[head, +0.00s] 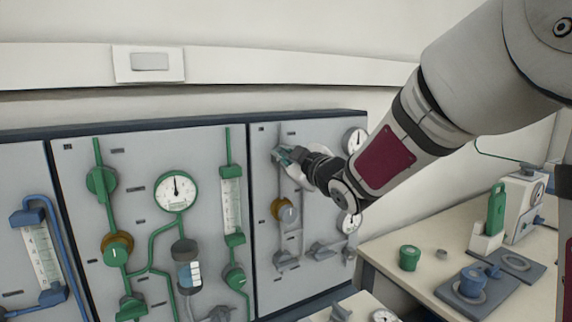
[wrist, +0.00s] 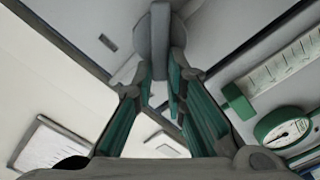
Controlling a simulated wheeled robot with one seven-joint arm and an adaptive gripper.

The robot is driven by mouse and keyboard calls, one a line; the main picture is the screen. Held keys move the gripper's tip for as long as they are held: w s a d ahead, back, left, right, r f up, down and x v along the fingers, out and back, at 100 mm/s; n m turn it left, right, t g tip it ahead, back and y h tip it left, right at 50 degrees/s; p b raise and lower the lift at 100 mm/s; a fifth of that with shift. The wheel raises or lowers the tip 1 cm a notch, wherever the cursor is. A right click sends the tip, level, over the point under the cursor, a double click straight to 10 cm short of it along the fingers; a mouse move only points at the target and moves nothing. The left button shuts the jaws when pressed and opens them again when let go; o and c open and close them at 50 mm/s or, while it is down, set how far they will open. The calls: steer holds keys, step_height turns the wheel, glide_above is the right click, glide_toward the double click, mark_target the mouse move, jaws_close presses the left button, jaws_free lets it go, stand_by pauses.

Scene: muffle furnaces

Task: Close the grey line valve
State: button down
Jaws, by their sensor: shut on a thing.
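The grey line valve (head: 277,155) is at the top of the grey pipe line on the right-hand wall panel. My gripper (head: 285,157) reaches it from the right, and the hand hides part of it. In the wrist view, the valve's rounded grey handle (wrist: 155,35) stands between the tips of the teal-padded fingers. My gripper (wrist: 162,68) is shut on this handle. The handle's exact turn angle is hard to tell.
Below on the same panel are a brass-coloured regulator (head: 279,208) and grey fittings (head: 286,260). Gauges (head: 355,141) sit at its right edge. The green-line panel (head: 150,160) is to the left. A bench (head: 405,285) with several items stands at the lower right.

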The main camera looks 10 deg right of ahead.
steer(key=n+b, duration=0.3)
steer(key=b, duration=0.1)
steer(key=f+n+b, duration=0.1)
steer(key=n+b, duration=0.1)
steer(key=b, duration=0.2)
steer(key=f+n+b, duration=0.1)
steer(key=n+b, duration=0.2)
steer(key=b, duration=0.1)
steer(key=shift+a+n, duration=0.3)
steer(key=shift+a, duration=0.05)
steer(key=shift+s, duration=0.1)
steer(key=c, duration=1.6)
jaws_free()
steer(key=v, duration=1.2)
steer(key=shift+r, duration=0.1)
